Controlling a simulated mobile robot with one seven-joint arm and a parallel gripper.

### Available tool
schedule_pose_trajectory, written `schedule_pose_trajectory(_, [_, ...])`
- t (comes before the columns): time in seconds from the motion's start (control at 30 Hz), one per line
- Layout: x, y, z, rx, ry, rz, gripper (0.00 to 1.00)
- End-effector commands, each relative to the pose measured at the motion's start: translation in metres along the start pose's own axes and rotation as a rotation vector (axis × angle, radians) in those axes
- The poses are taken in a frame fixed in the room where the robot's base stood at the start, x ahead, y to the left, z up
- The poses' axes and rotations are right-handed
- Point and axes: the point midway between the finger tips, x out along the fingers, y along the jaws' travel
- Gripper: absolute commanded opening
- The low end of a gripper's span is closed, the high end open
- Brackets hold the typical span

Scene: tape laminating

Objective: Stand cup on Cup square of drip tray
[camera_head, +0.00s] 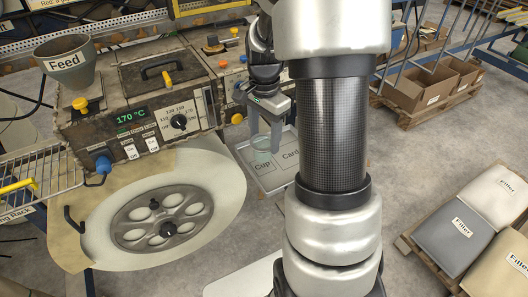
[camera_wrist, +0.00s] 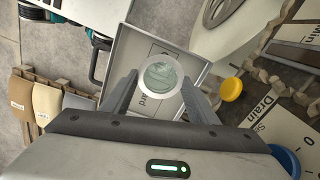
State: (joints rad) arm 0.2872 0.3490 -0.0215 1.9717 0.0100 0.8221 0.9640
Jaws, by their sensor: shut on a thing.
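The cup (camera_head: 261,155) is small, clear and greenish. My gripper (camera_head: 264,142) points down and is shut on it. In the wrist view the cup's round rim (camera_wrist: 160,77) sits between the two fingertips, and my gripper (camera_wrist: 158,88) has a finger on each side. The shallow grey drip tray (camera_head: 282,179) is below, marked "Cup" at left and "Card" at right. In the head view the cup shows just behind the word "Cup". In the wrist view it hides part of the tray (camera_wrist: 122,50) and its lettering. I cannot tell whether its base touches the tray.
The laminating machine (camera_head: 135,95), reading 170 °C, stands left of the tray, with a grey "Feed" cup (camera_head: 66,62) on top. A large round reel (camera_head: 163,222) is in front of it. Filler bags (camera_head: 450,240) and cardboard boxes (camera_head: 420,88) lie at right.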

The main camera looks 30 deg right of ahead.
Motion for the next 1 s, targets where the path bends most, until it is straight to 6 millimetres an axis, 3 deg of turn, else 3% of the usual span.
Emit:
schedule_pose_trajectory(0.33, [0.040,0.000,0.001,-0.003,0.000,0.000,0.31])
schedule_pose_trajectory(0.73, [0.046,-0.001,0.001,-0.004,0.001,-0.001,0.31])
schedule_pose_trajectory(0.77, [0.044,-0.001,0.000,-0.004,0.001,-0.001,0.59])
schedule_pose_trajectory(0.8, [0.044,-0.001,0.000,-0.004,0.001,-0.001,0.66])
schedule_pose_trajectory(0.87, [0.044,-0.001,0.000,-0.004,0.001,-0.001,0.72])
schedule_pose_trajectory(1.0, [0.044,-0.001,0.000,-0.004,0.001,-0.001,0.72])
